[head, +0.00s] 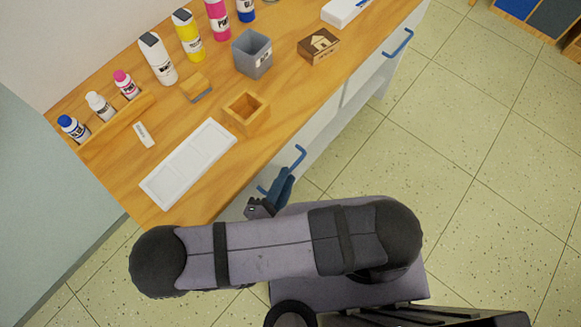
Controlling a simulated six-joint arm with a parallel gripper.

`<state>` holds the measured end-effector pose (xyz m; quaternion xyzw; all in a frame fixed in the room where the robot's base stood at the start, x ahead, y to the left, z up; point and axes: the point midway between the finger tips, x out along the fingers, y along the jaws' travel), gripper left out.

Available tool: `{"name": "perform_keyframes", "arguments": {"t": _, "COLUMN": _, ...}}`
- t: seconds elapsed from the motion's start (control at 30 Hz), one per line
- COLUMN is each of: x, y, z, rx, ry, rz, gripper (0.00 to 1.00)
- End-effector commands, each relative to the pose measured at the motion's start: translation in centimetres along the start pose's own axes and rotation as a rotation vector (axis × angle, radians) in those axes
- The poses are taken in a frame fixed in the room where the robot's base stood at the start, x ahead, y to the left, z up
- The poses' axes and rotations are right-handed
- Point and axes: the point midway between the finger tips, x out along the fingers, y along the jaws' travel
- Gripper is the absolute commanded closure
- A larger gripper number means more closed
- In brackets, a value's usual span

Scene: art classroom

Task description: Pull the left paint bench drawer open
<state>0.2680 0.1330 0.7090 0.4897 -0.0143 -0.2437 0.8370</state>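The wooden-topped paint bench (215,190) runs diagonally across the upper left of the head view. The left drawer has a blue bar handle (299,157) on the bench's pale front; its lower part is partly covered by my gripper. My gripper (279,187) is at this handle, with a dark blue-grey finger beside the lower part of the bar. My arm hides much of the gripper and the drawer front below. I cannot tell whether the fingers touch or grip the handle. The left drawer appears flush with the bench front, as far as it shows.
A second blue handle (398,43) is on the right drawer. On the bench top are a white palette tray (189,163), a small wooden box (246,112), a grey cup (252,55), a house-marked block (319,46) and several paint bottles. Tiled floor (460,150) to the right is clear.

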Motion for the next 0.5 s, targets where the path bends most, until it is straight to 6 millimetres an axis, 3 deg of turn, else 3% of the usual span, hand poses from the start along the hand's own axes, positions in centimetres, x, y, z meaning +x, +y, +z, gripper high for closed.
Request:
{"name": "perform_keyframes", "arguments": {"t": 0.2, "x": 2.7, "y": -0.1, "z": 0.1, "rx": 0.000, "ry": -0.005, "rz": -0.001, "gripper": 0.83}}
{"name": "perform_keyframes", "arguments": {"t": 0.5, "x": 4.2, "y": -0.1, "z": 0.0, "rx": 0.001, "ry": -0.001, "rz": -0.001, "gripper": 0.83}}
